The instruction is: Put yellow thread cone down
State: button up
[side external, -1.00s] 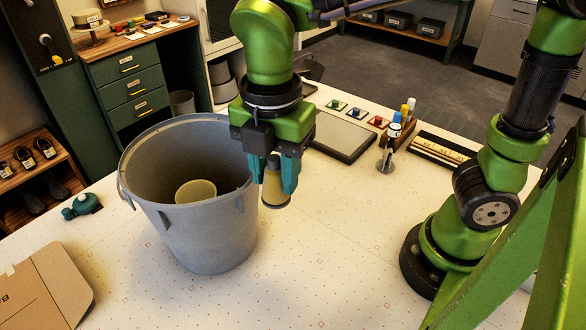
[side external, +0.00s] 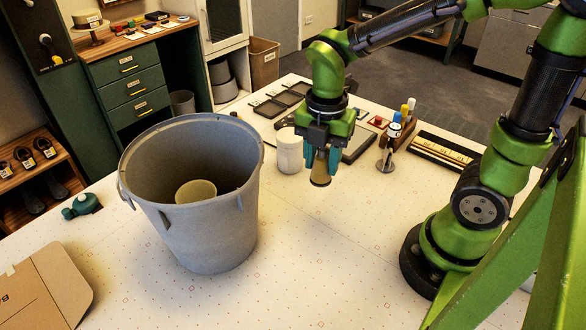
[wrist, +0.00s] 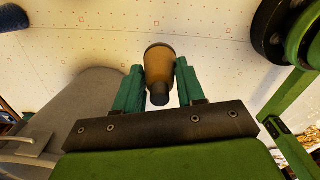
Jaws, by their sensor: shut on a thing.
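A yellow-tan thread cone (side external: 320,180) is held between the teal fingers of my gripper (side external: 321,168), wide end down, over the tabletop to the right of the grey bucket. I cannot tell whether its base touches the table. In the wrist view the cone (wrist: 159,62) sits between both fingertips, its dark narrow end toward the palm. My gripper is shut on it.
A large grey bucket (side external: 205,225) with a cream round thing (side external: 195,191) inside stands at left. A white jar (side external: 289,152) stands behind and left of my gripper. Bottles (side external: 393,132) stand at right. The table's front middle (side external: 330,265) is clear.

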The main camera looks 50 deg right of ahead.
notch_tip(320, 180, down, 12)
dwell(0.5)
jog(key=shift+f, duration=0.1)
jog(key=o, duration=1.1)
jog(key=shift+c, duration=0.2)
